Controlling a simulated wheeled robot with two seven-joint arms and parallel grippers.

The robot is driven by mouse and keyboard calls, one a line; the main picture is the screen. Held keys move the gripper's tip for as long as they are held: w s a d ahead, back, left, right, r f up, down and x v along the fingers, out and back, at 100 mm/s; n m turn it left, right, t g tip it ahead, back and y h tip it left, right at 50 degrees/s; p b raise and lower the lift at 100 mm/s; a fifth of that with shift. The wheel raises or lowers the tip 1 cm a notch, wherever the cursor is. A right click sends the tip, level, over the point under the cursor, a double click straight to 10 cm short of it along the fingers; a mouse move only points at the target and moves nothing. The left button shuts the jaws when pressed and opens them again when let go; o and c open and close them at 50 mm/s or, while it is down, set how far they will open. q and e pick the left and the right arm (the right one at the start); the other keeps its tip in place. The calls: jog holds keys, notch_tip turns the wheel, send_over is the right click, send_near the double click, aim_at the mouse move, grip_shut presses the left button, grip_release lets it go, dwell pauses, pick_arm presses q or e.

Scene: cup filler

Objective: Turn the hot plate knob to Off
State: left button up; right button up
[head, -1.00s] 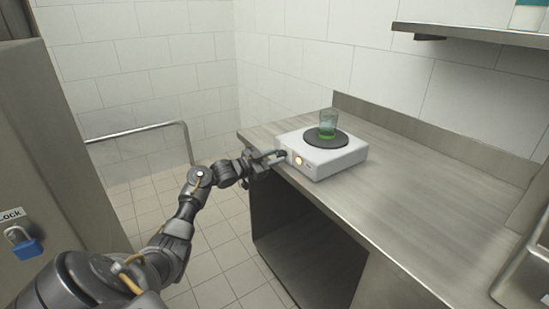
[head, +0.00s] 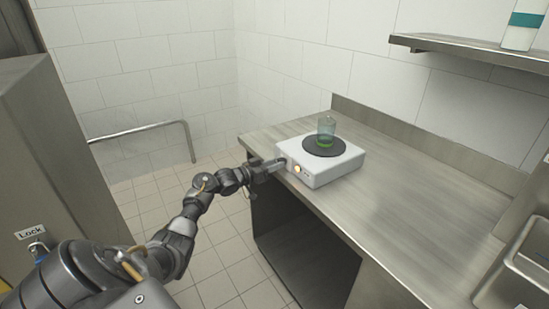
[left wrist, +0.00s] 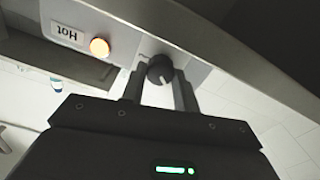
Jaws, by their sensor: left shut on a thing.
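The white hot plate (head: 335,170) sits on the steel counter, with a dark round top (head: 322,149). A glass beaker (head: 326,129) with green at its bottom stands on that top. The black knob (left wrist: 160,70) has a pale pointer line, which points down in the left wrist view. My left gripper (head: 281,162) is at the left end of the hot plate's front face. In the left wrist view its two fingers (left wrist: 160,88) are shut on the knob, one on each side. The knob is hardly visible in the head view. My right gripper is out of view.
An orange lamp (left wrist: 99,47) glows beside a "Hot" label (left wrist: 66,33) on the front face. The counter (head: 420,190) is clear right of the hot plate, up to a sink (head: 525,262). A shelf (head: 470,50) holds a bottle (head: 522,25). A locker (head: 50,150) stands at left.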

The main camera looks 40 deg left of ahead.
pick_arm(q)
jog(key=shift+a+r+n+p, duration=0.1)
jog(key=shift+n+p, duration=2.45)
jog(key=shift+n, duration=1.35)
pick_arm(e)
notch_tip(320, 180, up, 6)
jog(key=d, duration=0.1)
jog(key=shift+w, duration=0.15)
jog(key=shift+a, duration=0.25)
pick_arm(q)
jog(key=o, duration=0.9)
jog(key=shift+o, duration=0.4)
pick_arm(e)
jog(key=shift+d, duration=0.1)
